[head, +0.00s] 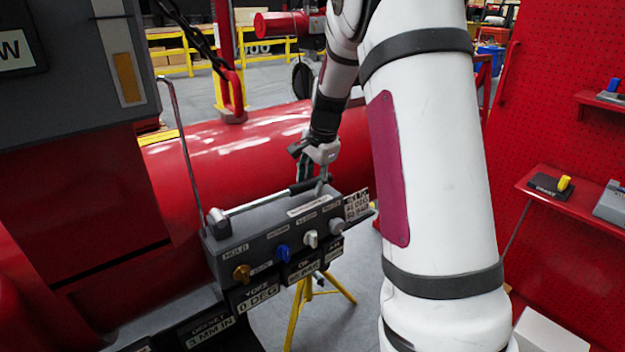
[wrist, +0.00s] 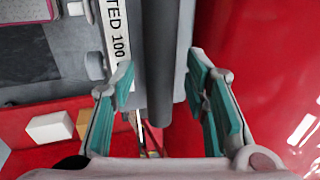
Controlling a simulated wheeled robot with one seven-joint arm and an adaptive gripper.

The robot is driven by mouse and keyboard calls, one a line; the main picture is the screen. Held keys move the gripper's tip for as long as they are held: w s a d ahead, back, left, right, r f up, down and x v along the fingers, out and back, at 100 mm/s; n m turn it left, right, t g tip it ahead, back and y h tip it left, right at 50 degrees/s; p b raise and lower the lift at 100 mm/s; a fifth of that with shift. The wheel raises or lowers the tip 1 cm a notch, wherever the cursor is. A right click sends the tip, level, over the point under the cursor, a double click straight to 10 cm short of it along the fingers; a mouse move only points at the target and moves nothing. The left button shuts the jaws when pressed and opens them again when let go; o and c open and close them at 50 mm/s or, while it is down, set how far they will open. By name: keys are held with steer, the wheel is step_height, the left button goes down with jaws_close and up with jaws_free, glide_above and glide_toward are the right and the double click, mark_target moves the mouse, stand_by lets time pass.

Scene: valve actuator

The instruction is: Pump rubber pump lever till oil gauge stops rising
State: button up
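The pump lever is a silver rod with a black rubber grip (head: 308,186) at its right end, lying along the top of a grey control box (head: 222,247). My gripper (head: 315,180) is pointed down at the grip end. In the wrist view, my gripper (wrist: 160,78) is open, its teal pads apart. A dark grey bar, apparently the rubber grip (wrist: 183,50), runs between the pads, nearer the right one, with gaps visible. A vertical gauge with an orange fill (head: 126,78), apparently the oil gauge, is on the dark panel at upper left. Its exact level is hard to read.
A red cylinder (head: 215,150) lies behind the box. A yellow stand (head: 295,315) is below. A red pegboard with shelves (head: 570,200) is at right.

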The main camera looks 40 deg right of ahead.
jaws_close()
steer(key=shift+r, duration=0.1)
steer(key=a+r+h+p, duration=0.3)
steer(key=r+h+p, duration=0.2)
steer(key=r, duration=0.6)
steer(key=shift+r+n+p, duration=0.15)
steer(key=shift+n+p, duration=0.25)
steer(key=shift+p, duration=0.4)
steer(key=shift+o, duration=0.7)
jaws_free()
steer(key=v, duration=1.2)
steer(key=shift+s, duration=0.2)
